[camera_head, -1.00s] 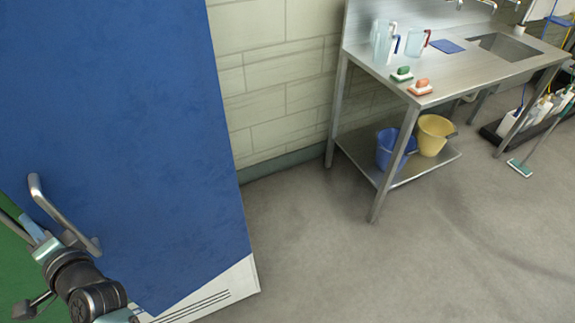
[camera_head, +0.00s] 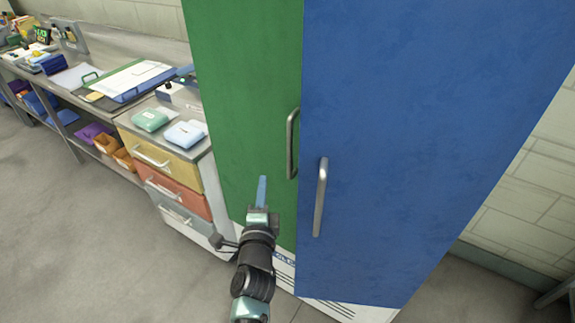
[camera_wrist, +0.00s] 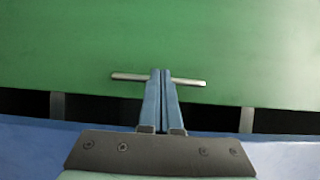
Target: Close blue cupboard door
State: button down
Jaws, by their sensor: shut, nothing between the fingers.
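The blue cupboard door (camera_head: 420,130) fills the right middle of the head view, with an upright metal handle (camera_head: 320,197) near its left edge. Its bottom edge reaches lower than that of the green door (camera_head: 245,90) beside it; how far it stands open is unclear. My gripper (camera_head: 263,181) is shut and empty, in front of the green door and left of both handles. In the wrist view the closed fingers (camera_wrist: 161,74) overlap the green door's handle (camera_wrist: 188,82); contact cannot be told. A dark gap separates green from a blue strip (camera_wrist: 290,130) below.
A drawer unit (camera_head: 168,175) with yellow, red and grey fronts stands left of the cupboard. A long workbench (camera_head: 70,75) with trays runs farther left. Floor is clear at lower left. A pale block wall (camera_head: 525,190) is at right.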

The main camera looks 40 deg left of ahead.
jog(key=s, duration=0.2)
jog(key=m+t+h, duration=0.1)
jog(key=m+h, duration=0.1)
send_near(310, 188)
jog(key=b+x, duration=0.1)
jog(key=x, duration=0.5)
jog(key=shift+w+a, duration=0.2)
jog(key=shift+w, duration=0.15)
dwell(0.4)
